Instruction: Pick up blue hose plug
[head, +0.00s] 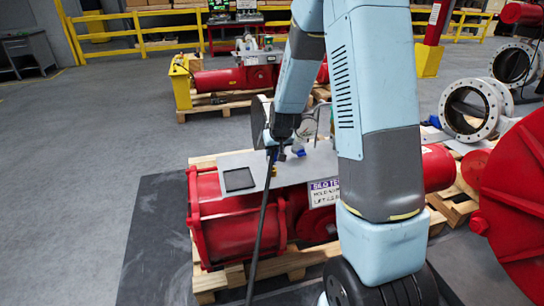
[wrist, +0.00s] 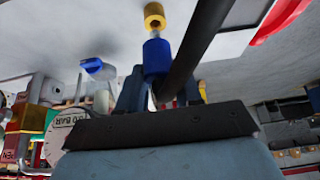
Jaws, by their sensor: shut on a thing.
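The blue hose plug (wrist: 157,58) is a blue cylinder with a metal neck and a yellow end piece. In the wrist view it sits between the fingers of my gripper (wrist: 160,92), which are shut on it. A black hose (wrist: 200,40) passes close beside it. In the head view my gripper (head: 279,152) is above the grey plate, with a bit of blue and yellow showing at it. The hose hangs from there down to the bottom edge. The contact between fingers and plug is partly hidden.
A grey plate (head: 216,164) with a black square lies over a red actuator (head: 235,225) on a wooden pallet. A second blue part (wrist: 98,68) is left of the plug in the wrist view. A red flange (head: 515,200) stands at right. Floor at left is clear.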

